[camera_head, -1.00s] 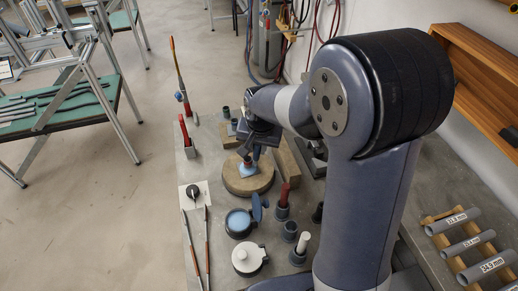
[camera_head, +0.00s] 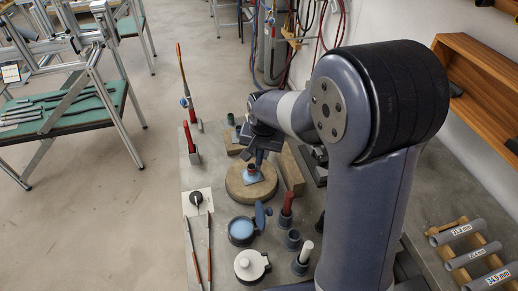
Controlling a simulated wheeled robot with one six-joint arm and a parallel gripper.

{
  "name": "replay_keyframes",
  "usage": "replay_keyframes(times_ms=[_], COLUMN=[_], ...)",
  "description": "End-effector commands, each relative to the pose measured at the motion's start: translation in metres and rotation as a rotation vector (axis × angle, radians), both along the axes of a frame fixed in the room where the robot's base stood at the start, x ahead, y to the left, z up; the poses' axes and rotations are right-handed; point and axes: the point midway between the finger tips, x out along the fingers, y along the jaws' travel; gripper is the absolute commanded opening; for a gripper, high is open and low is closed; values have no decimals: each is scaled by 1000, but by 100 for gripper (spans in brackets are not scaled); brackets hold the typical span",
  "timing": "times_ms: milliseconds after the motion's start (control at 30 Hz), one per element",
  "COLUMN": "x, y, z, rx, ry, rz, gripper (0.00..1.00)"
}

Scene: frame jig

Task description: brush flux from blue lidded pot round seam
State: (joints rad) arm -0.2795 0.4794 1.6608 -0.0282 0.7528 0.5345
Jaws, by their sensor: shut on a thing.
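The blue pot (camera_head: 240,230) stands on the bench with its blue lid (camera_head: 261,216) tipped up at its right side; pale blue stuff shows inside. A small upright reddish tube (camera_head: 253,168) in a pale blue base stands on the round tan block (camera_head: 240,191); its seam is too small to make out. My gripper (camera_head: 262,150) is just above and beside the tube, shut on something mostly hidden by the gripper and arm. I cannot tell whether it touches the tube.
A white lidded pot (camera_head: 250,265), an empty dark cup (camera_head: 292,240) and cups with red (camera_head: 287,203) and white (camera_head: 306,250) handles stand in front. Two thin rods (camera_head: 208,250) lie at left. A torch (camera_head: 186,95) stands behind left. A tan brick (camera_head: 290,170) is right of the block.

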Motion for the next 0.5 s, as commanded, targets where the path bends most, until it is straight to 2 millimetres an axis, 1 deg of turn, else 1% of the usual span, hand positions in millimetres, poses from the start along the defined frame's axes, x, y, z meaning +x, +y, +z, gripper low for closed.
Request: replay_keyframes(times_ms=[100, 367, 500], x=[-7, -12, -20], y=[-2, -3, -5], z=[-1, -1, -1], rx=[0, 0, 0], ry=[-1, -1, 0], rz=[0, 0, 0], gripper=[0, 0, 0])
